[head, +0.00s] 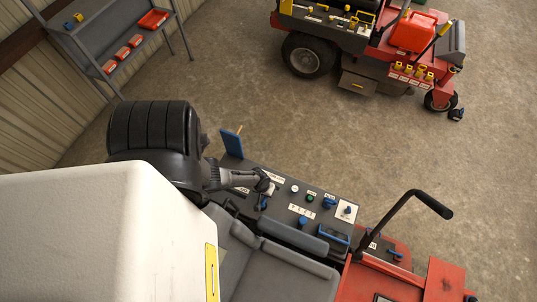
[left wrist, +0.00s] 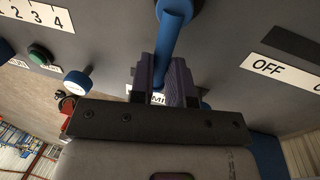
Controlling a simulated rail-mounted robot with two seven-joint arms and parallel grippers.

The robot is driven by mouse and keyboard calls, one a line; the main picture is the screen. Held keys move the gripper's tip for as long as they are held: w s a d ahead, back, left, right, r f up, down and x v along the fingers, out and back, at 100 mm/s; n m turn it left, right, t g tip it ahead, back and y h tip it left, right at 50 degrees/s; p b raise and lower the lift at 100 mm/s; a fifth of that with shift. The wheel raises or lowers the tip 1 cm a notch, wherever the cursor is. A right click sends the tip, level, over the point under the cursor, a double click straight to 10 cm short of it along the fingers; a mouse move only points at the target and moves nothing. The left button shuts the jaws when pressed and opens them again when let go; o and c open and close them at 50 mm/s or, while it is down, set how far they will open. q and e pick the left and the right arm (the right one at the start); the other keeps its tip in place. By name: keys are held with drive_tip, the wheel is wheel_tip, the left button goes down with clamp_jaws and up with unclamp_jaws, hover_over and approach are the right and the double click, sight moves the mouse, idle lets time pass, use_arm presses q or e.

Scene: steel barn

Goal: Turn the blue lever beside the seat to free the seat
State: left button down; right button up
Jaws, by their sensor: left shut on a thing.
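The grey seat (head: 285,270) is at the bottom of the head view, with a dark control console (head: 290,215) beside it. My left gripper (head: 266,188) is over the console's near left part. In the left wrist view, my left gripper (left wrist: 166,82) has its two purple finger pads on either side of a blue lever (left wrist: 172,28) and is shut on it. The fingers and arm largely hide this lever in the head view. A label behind the fingers is partly covered. My right gripper is not in view.
A black-gripped bar (head: 412,212) rises at the right. A red mower (head: 385,45) and a grey shelf (head: 97,40) stand beyond open floor.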

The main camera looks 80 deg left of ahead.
use_arm(q)
drive_tip(key=c, duration=1.1)
unclamp_jaws()
wheel_tip(320, 180, up, 14)
drive_tip(key=s+a+p, duration=0.1)
drive_tip(key=s+p, duration=0.1)
drive_tip(key=p, duration=0.4)
drive_tip(key=shift+s+a+f, duration=0.2)
